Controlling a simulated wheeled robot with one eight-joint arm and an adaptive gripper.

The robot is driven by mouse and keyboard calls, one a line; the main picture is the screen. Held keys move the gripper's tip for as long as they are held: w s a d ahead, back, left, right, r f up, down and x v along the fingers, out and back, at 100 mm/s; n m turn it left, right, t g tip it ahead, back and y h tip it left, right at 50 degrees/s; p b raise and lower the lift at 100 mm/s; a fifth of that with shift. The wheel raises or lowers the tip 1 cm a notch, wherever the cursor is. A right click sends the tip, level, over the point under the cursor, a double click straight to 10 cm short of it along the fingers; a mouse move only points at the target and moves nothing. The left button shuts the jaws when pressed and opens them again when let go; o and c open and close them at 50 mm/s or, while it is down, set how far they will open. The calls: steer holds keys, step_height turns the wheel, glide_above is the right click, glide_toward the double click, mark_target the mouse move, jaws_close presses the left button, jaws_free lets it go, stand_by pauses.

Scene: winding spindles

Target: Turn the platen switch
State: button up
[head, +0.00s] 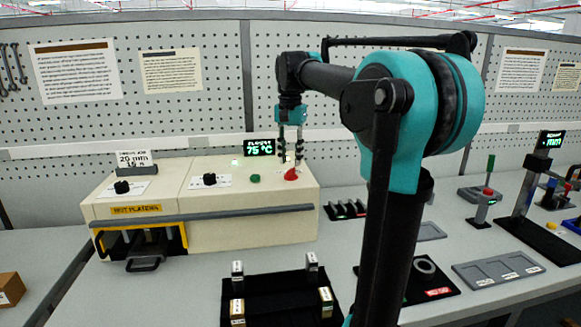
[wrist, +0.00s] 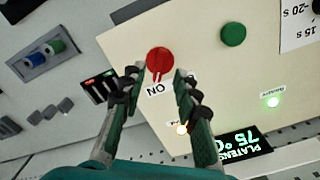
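The cream hot-plating machine (head: 230,225) stands on the bench. In the head view the red knob (head: 291,175) is at the right of the machine's top. My gripper (wrist: 157,80) is open, with its two fingertips apart on either side of the knob's near edge. In the head view my gripper (head: 291,155) points down just above the knob. I cannot tell whether the fingers touch it.
A green button (head: 255,178) and black knobs (head: 209,179) share the panel. The platen display (head: 259,147) reads 75 °C behind the gripper. A lit indicator (wrist: 181,128) is near the fingers. A black rack (head: 275,300) stands in front of the machine.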

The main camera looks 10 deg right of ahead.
mark_target(290, 169)
steer(key=shift+f, duration=1.75)
steer(key=shift+c, duration=0.6)
jaws_close()
